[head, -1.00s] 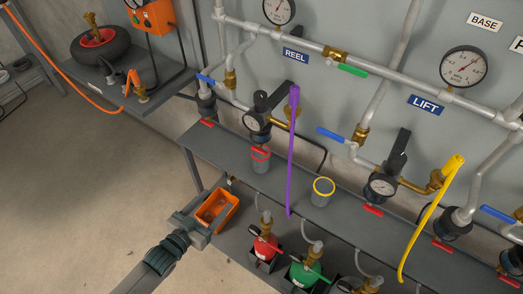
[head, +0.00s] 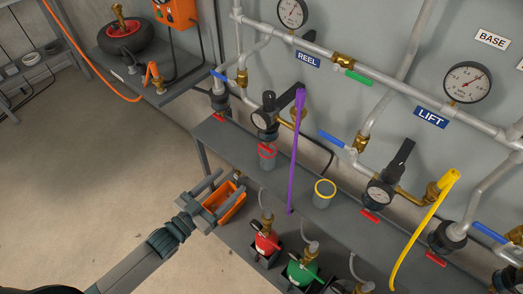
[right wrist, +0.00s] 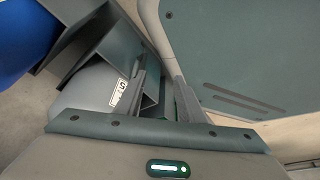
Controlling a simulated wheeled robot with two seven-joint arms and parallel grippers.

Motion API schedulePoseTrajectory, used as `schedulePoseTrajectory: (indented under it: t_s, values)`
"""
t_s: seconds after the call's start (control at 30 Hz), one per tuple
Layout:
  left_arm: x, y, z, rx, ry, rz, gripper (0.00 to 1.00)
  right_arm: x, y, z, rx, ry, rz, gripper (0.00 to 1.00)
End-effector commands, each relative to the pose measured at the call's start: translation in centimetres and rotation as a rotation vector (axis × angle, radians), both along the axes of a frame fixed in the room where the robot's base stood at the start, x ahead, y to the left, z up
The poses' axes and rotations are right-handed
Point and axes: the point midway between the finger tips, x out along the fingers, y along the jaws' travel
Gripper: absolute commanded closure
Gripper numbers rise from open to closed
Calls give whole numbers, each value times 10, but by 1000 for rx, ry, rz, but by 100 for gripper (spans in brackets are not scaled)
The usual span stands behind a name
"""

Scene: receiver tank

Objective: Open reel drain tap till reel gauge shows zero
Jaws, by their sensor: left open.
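The REEL label (head: 307,61) is on the grey panel at upper centre, with a round gauge (head: 292,12) above it; its reading is too small to tell. Below the label are a black regulator with a small dial (head: 264,121) and a hanging purple strip (head: 297,150). A small red handle (head: 219,117) shows under the filter at left; I cannot tell if it is the reel drain tap. My left gripper (head: 215,196) is open at the orange bin (head: 232,206), its fingers overlapping the bin's near side. My right gripper (right wrist: 161,95) shows two fingers apart, nothing clearly between them.
Red (head: 265,245) and green (head: 302,272) containers sit below. A LIFT gauge (head: 467,82) is at right. Floor at left is clear.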

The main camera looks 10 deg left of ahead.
Motion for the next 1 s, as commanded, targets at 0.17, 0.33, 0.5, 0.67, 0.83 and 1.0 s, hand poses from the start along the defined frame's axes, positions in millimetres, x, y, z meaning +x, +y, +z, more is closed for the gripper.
schedulePoseTrajectory:
  t_s: [0.17,0.33,0.5,0.67,0.83,1.0]
  values:
    - [17,-12,2,-2,-1,0,36,-12,-4,0,-8,28,-1,64]
    - [40,-27,3,-1,-1,0,36,-26,-9,0,-18,65,-1,64]
    - [66,-44,3,0,0,0,36,-48,-17,-3,-33,117,-2,64]
    - [90,-60,3,-1,0,1,36,-65,-26,-4,-48,158,-6,64]
    - [113,-77,2,-1,0,0,36,-82,-34,-4,-60,201,-9,64]
    - [129,-87,1,0,1,0,36,-96,-40,-5,-70,229,-11,64]
